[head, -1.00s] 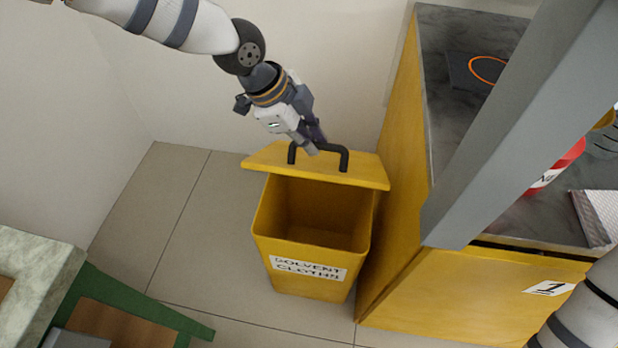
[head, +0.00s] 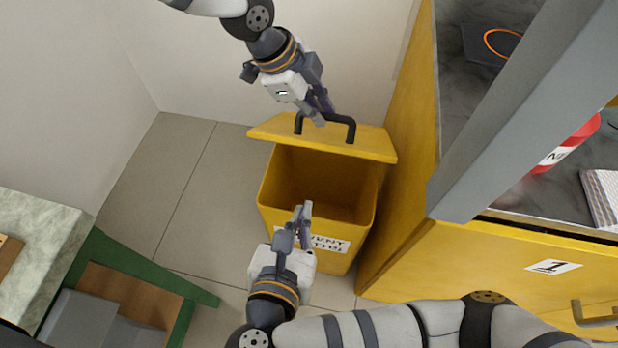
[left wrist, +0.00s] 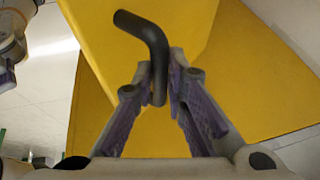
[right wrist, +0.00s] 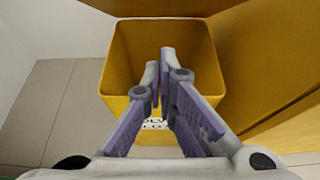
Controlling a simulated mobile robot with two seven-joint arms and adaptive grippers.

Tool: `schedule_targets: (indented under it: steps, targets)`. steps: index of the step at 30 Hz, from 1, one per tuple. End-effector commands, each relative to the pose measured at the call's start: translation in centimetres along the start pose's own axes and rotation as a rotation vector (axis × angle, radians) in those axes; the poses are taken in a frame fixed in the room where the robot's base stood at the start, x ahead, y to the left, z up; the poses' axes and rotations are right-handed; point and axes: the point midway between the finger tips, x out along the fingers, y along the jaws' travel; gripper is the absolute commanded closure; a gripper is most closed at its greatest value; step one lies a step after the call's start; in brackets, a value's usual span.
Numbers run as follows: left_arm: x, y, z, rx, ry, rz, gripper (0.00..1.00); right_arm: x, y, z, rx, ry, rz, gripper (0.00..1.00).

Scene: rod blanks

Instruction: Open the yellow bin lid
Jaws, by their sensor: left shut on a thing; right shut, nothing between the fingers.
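The yellow bin (head: 316,194) stands on the floor beside the yellow cabinet, its mouth open and its inside looking empty. Its lid (head: 370,145) is raised at the back edge, with a dark bent handle (head: 350,130) on it. My left gripper (head: 322,118) is shut on that handle; the left wrist view shows the handle (left wrist: 157,55) between the fingers (left wrist: 160,85). My right gripper (head: 303,208) is shut and empty at the front of the bin, over its label (head: 330,244), which it partly hides. The right wrist view shows the bin's opening (right wrist: 195,35) beyond the fingers.
A yellow cabinet (head: 480,270) with a dark worktop stands close on the bin's right. A grey post (head: 510,120) crosses the view there. A green-framed bench (head: 150,270) is at lower left. Tiled floor (head: 200,200) left of the bin is free.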

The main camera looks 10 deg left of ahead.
Motion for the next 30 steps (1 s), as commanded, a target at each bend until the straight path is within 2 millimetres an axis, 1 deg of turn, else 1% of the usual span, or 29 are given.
schedule_targets:
  steps: [1, 12, 14, 15, 18, 21, 24, 30]
  targets:
    - [0.2, -0.1, 0.6, -0.001, -0.008, -0.001, 1.0, 0.8, -0.1, -0.1, -0.001, 0.001, -0.005, 1.0]
    - [0.2, -0.1, 0.6, -0.001, -0.008, -0.001, 1.0, 8.8, -0.1, -0.1, -0.005, -0.002, -0.003, 1.0]
    - [0.2, -0.1, 0.6, -0.001, -0.008, -0.001, 1.0, 9.8, -0.1, 0.1, -0.003, -0.001, -0.001, 1.0]
    - [0.2, -0.1, 0.6, -0.001, -0.008, -0.001, 1.0, 9.8, 0.0, 1.0, 0.0, -0.001, 0.001, 1.0]
    - [0.2, -0.1, 0.6, -0.001, -0.008, -0.001, 1.0, 10.1, 0.0, 2.5, -0.001, -0.001, 0.002, 1.0]
    - [0.2, -0.1, 0.6, -0.001, -0.008, -0.001, 1.0, 10.3, 0.0, 3.3, -0.004, 0.001, 0.002, 1.0]
    - [0.2, -0.1, 0.6, -0.001, -0.008, -0.001, 1.0, 10.4, 0.0, 3.7, -0.004, 0.0, 0.001, 1.0]
    - [0.2, -0.1, 0.6, -0.001, -0.008, -0.001, 1.0, 10.4, 0.0, 3.7, -0.004, 0.0, 0.002, 1.0]
